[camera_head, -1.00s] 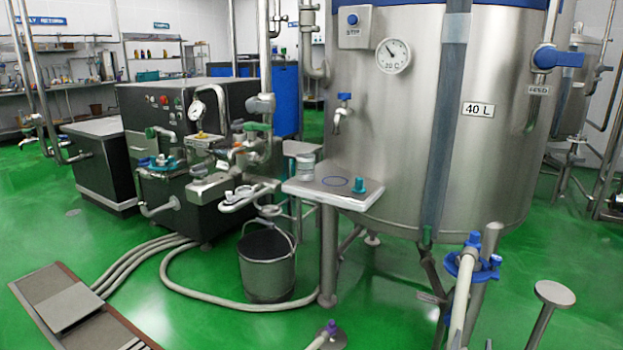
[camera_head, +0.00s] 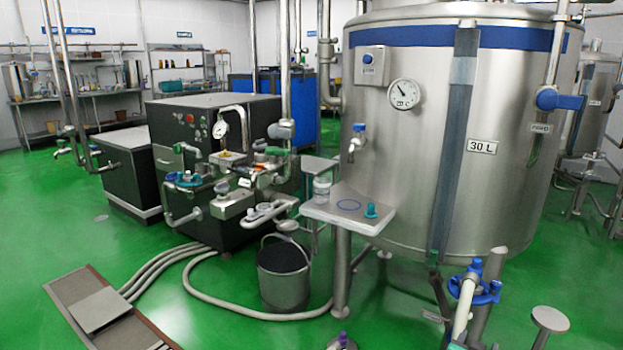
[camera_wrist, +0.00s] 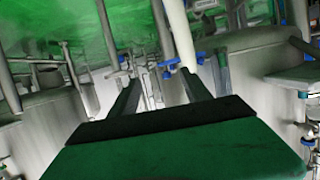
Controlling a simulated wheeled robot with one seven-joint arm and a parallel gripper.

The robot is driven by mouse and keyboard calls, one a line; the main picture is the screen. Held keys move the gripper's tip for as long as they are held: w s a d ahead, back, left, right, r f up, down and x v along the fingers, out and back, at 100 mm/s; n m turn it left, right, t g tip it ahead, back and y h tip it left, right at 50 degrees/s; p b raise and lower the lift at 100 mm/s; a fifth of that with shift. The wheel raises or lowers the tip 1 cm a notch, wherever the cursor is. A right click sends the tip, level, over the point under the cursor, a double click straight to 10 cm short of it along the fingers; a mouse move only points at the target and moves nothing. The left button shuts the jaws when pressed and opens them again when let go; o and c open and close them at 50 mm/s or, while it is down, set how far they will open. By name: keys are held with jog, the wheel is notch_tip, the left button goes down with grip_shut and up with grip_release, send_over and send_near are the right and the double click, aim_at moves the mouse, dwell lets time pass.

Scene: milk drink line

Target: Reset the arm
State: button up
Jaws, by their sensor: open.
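My gripper (camera_wrist: 161,80) shows in the wrist view. Its two dark fingers stand apart with nothing between them, so it is open and empty. A dark bar and a broad green surface fill the bottom of that view. Beyond the fingers, the wrist view shows a tilted scene with a pale pipe (camera_wrist: 180,35), blue fittings (camera_wrist: 168,68) and grey tanks. Neither my arm nor my gripper can be made out in the head view.
In the head view, a large steel tank (camera_head: 420,150) stands right of centre. A small shelf (camera_head: 330,211) with a jar (camera_head: 321,190) and a teal stopper (camera_head: 371,211) adjoins it. A bucket (camera_head: 284,280) and hoses lie below. Green floor (camera_head: 215,290) is clear between them.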

jog(key=s+a+r+n+g+y+p, duration=0.2)
jog(key=a+r+y+p, duration=0.1)
jog(key=a+r+p, duration=0.6)
jog(key=s+a+r+n+g+y+p, duration=0.1)
jog(key=s+a+r+g+y+p, duration=0.15)
jog(key=a+r+p, duration=0.7)
jog(key=s+a+r+n+g+y+p, duration=0.3)
jog(key=s+a+r, duration=0.6)
jog(key=s+r, duration=0.3)
jog(key=s+n+y+p, duration=0.1)
jog(key=n, duration=0.1)
jog(key=shift+a+r+n+p, duration=0.15)
jog(key=shift+r+n+p, duration=0.15)
jog(key=shift+r+p, duration=0.1)
jog(key=shift+s, duration=0.1)
jog(key=shift+c, duration=0.6)
